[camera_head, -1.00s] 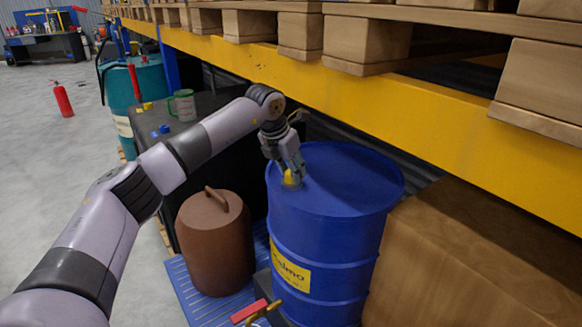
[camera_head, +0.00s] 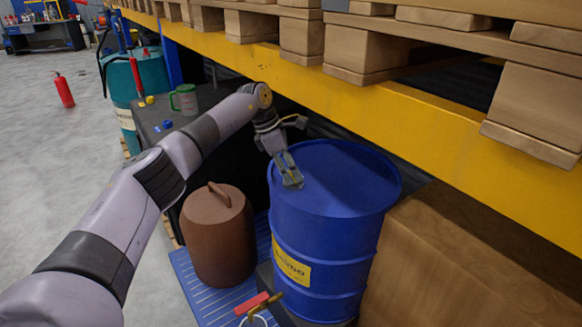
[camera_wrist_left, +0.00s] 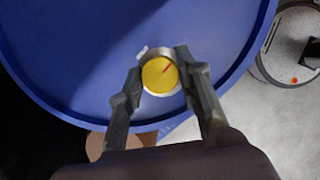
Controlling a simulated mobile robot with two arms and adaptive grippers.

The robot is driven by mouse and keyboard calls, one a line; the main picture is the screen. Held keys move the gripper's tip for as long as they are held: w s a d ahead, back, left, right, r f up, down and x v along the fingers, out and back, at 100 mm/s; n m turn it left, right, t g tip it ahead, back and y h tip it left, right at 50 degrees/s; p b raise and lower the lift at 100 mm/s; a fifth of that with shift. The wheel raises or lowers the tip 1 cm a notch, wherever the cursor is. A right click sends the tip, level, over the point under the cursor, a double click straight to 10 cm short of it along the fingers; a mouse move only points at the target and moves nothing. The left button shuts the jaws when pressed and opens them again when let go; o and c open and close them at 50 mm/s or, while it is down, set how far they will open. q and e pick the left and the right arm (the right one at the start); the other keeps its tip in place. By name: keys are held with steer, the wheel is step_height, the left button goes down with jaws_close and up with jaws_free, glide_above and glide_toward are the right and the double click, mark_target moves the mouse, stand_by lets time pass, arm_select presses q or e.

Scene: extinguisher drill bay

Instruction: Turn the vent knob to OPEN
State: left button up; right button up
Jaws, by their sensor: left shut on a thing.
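My left gripper (camera_head: 291,178) is shut on the knob, with one finger on each side, as the left wrist view (camera_wrist_left: 160,70) shows. In the head view the gripper hides the knob. My right gripper is not in view.
A brown lidded container (camera_head: 217,235) stands left of the drum. A red-handled brass tap (camera_head: 259,306) is low in front. A wooden crate (camera_head: 470,260) is at the right. A yellow rack beam (camera_head: 400,105) with pallets runs just behind and above.

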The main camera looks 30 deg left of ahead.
arm_select(q)
steer(key=shift+m, duration=0.6)
steer(key=o, duration=1.1)
steer(key=shift+a+r, duration=0.1)
steer(key=v, duration=1.1)
steer(key=shift+w+a+r, duration=0.15)
steer(key=shift+r, duration=0.25)
steer(key=shift+g, duration=0.3)
